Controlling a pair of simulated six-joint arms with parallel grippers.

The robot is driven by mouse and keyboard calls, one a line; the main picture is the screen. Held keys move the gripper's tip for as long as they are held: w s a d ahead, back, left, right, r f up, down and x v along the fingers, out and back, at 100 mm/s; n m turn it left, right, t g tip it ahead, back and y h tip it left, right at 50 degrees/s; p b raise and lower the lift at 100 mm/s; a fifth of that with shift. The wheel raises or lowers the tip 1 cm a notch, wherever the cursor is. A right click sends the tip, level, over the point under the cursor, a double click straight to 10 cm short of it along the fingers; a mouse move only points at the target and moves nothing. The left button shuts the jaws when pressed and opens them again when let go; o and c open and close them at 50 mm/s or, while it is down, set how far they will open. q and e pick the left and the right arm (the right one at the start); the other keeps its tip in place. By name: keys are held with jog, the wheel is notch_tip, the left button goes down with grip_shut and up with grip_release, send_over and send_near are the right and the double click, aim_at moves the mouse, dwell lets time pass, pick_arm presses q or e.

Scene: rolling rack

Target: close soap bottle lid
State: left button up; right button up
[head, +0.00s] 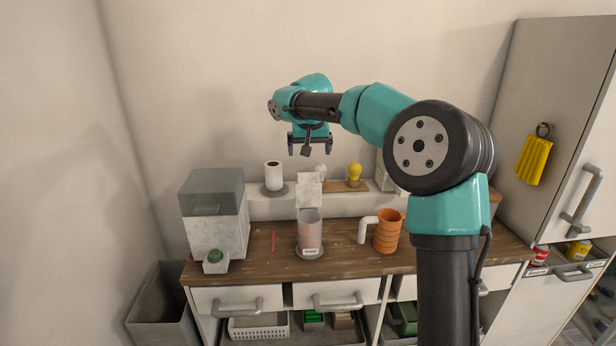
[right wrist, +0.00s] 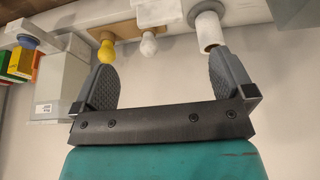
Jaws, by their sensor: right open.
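A translucent pinkish container (head: 310,236) with a small label stands upright on a round grey base on the wooden counter in the head view. It may be the soap bottle; I cannot read the label or make out a separate lid. My right gripper (head: 309,150) is open and empty, high above the counter and the back shelf, well apart from the container. In the right wrist view the right gripper (right wrist: 164,75) shows two spread fingers with nothing between them. The container does not show there. My left gripper is in neither view.
An orange ribbed mug (head: 387,232) and a white bent pipe-like piece stand right of the container. A white roll (head: 274,176) and yellow bulb (head: 354,174) stand on the back shelf.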

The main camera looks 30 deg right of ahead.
aim_at(308, 173)
jog(key=x, duration=1.2)
jog(key=shift+f, duration=0.2)
jog(key=shift+c, duration=0.4)
jog(key=c, duration=0.9)
jog(key=shift+o, duration=0.2)
